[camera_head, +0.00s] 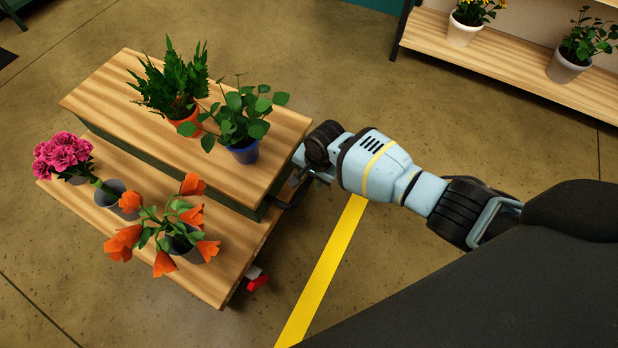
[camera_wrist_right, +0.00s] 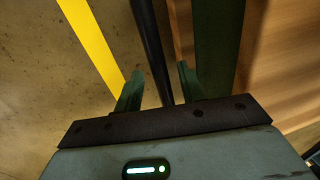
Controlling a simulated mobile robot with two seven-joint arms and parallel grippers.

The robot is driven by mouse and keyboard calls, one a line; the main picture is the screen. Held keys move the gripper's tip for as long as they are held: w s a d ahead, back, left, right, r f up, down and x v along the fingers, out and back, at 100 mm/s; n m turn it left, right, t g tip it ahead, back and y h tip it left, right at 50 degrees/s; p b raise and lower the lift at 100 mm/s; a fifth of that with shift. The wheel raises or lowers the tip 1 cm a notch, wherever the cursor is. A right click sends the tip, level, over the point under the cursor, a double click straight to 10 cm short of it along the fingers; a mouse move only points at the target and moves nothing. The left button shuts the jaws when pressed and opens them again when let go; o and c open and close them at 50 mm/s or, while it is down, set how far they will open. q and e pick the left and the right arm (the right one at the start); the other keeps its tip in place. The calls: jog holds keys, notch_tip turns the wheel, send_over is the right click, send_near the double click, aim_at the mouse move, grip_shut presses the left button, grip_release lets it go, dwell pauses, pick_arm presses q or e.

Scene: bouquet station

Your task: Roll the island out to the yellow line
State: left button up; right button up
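The island (camera_head: 105,98) is a two-level wooden cart with a dark green frame, at the left of the head view. Its black handle (camera_head: 287,198) is on its right side and also shows as a dark bar in the right wrist view (camera_wrist_right: 153,50). My right gripper (camera_head: 303,174) is at this handle. In the wrist view the fingers (camera_wrist_right: 160,88) stand apart on either side of the bar, with a gap showing. The yellow line (camera_head: 325,270) is on the floor to the right of the island, partly under my right arm. My left gripper is out of view.
The island carries a fern in an orange pot (camera_head: 187,124), a leafy plant in a blue pot (camera_head: 244,152), pink flowers (camera_head: 62,152) and orange flowers (camera_head: 193,216). A red caster part (camera_head: 257,282) shows below. A wooden shelf (camera_head: 500,55) with potted plants stands at upper right.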

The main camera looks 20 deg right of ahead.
jog(key=shift+c, duration=0.4)
grip_shut()
